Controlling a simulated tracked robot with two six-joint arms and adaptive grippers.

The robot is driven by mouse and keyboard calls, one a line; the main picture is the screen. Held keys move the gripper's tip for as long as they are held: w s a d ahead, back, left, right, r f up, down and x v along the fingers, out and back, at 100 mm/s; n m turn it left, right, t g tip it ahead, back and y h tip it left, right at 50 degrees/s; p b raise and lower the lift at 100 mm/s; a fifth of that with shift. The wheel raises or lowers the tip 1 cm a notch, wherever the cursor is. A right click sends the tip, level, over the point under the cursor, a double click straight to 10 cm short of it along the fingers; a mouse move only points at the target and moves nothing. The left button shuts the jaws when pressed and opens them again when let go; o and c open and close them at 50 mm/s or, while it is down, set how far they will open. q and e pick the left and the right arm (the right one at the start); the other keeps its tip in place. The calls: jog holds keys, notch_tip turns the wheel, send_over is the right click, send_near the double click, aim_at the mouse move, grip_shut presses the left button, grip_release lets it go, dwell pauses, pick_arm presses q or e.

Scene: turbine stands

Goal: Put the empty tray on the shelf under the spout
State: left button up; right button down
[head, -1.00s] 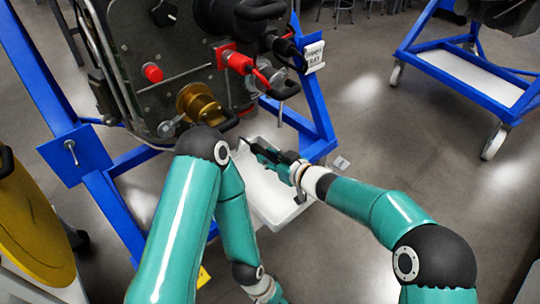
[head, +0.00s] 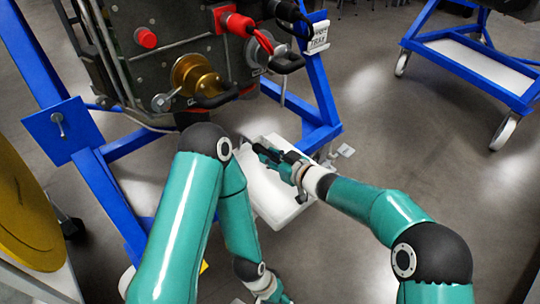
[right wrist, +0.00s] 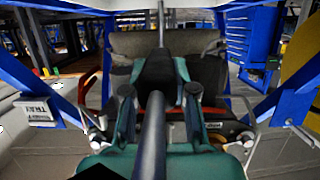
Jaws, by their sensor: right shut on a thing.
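The white tray (head: 278,208) is in the middle of the head view, below the machine and by the blue stand's (head: 322,138) lower right corner. What shows of its inside looks empty. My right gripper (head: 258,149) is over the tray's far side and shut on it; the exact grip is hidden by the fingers. A thin metal pipe (head: 283,92), perhaps the spout, hangs at the machine's right.
The machine has a brass fitting (head: 196,75) and red connectors (head: 232,20). A card reading TRAY (head: 318,38) hangs on the right post. A yellow disc (head: 25,215) is at left. Another blue stand (head: 475,65) is at upper right. Floor between the stands is clear.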

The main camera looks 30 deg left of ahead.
jog(key=shift+f, duration=0.2)
dwell(0.3)
jog(key=c, duration=1)
grip_release()
jog(key=o, duration=0.3)
jog(key=shift+f, duration=0.15)
jog(key=shift+p+v, duration=0.35)
jog(key=shift+v, duration=3.2)
